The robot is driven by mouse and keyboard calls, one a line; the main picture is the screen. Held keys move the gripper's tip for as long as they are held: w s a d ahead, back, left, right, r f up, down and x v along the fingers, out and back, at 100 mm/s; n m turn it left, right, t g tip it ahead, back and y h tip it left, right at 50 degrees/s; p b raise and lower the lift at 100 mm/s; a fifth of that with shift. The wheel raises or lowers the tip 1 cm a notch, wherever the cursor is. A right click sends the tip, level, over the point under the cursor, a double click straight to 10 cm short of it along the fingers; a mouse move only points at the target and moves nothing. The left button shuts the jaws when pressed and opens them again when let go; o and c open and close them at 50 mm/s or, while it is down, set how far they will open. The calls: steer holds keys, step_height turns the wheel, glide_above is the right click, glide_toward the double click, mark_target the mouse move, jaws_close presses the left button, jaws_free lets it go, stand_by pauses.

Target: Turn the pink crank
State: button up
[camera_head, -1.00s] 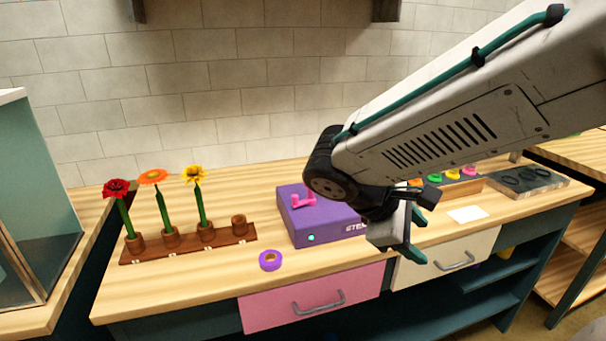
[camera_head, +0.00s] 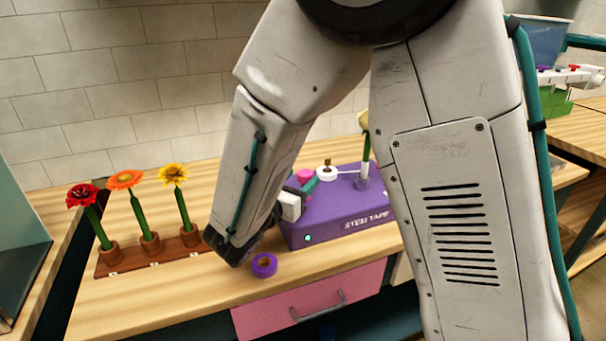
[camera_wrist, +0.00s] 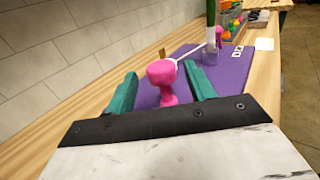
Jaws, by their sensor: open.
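The pink crank (camera_wrist: 164,80) stands on top of the purple box (camera_head: 335,212). In the wrist view its knob rises between the two teal fingers of my gripper (camera_wrist: 161,92), which is open, with a gap on either side of the knob. In the head view only a bit of the pink knob (camera_head: 305,176) shows behind my gripper (camera_head: 301,190), at the box's left end. My arm hides the box's right side.
Red, orange and yellow flowers stand in a wooden rack (camera_head: 150,259) to the left. A purple tape roll (camera_head: 264,265) lies in front of the box, close to my arm. A pink drawer (camera_head: 310,297) is below. The tiled wall is behind.

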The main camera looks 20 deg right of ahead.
mark_target(305, 172)
steer(key=shift+x, duration=1.6)
steer(key=c, duration=0.9)
steer(key=shift+c, duration=0.2)
steer(key=m+g+h, duration=0.1)
steer(key=m+g, duration=0.1)
steer(key=g, duration=0.1)
steer(key=m+g+h, duration=0.2)
steer(key=g, duration=0.1)
steer(key=shift+m+g, duration=0.4)
steer(key=shift+m+g+h, duration=0.3)
steer(key=shift+m+g, duration=1.6)
steer(key=shift+g, duration=1.4)
